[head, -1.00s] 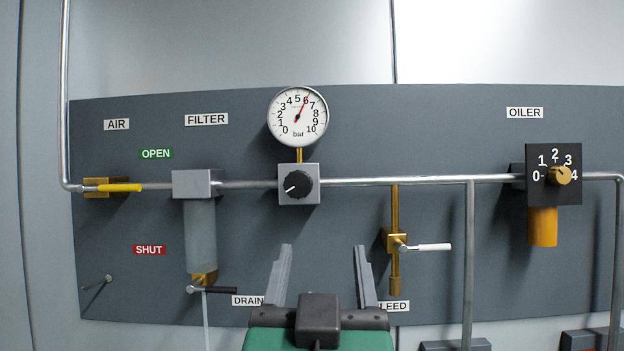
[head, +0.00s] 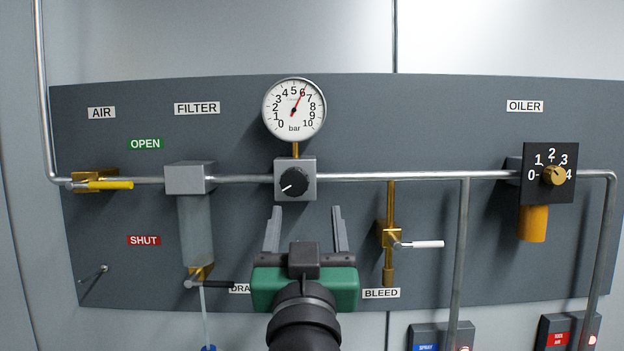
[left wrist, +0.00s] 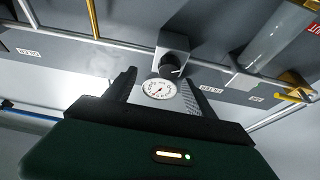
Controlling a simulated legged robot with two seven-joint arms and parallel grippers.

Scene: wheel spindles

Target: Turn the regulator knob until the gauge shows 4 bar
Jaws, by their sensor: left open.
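The black regulator knob (head: 293,182) sits on a grey block in the pipe, its white mark pointing to the lower left. The round white gauge (head: 294,110) stands above it, its red needle near 6 on the bar scale. My left gripper (head: 306,208) is open and empty, fingers pointing up at the panel. Its tips appear just below the knob in the head view, apart from it. In the left wrist view the knob (left wrist: 171,67) and gauge (left wrist: 158,91) show upside down, seen between or just beyond the open fingers. My right gripper is not in view.
The grey filter (head: 190,180) and yellow-handled air valve (head: 103,185) are to the left. The white-handled bleed valve (head: 420,244) is close to the right of my gripper. The oiler (head: 549,175) is farther right. A horizontal pipe (head: 420,176) crosses the panel.

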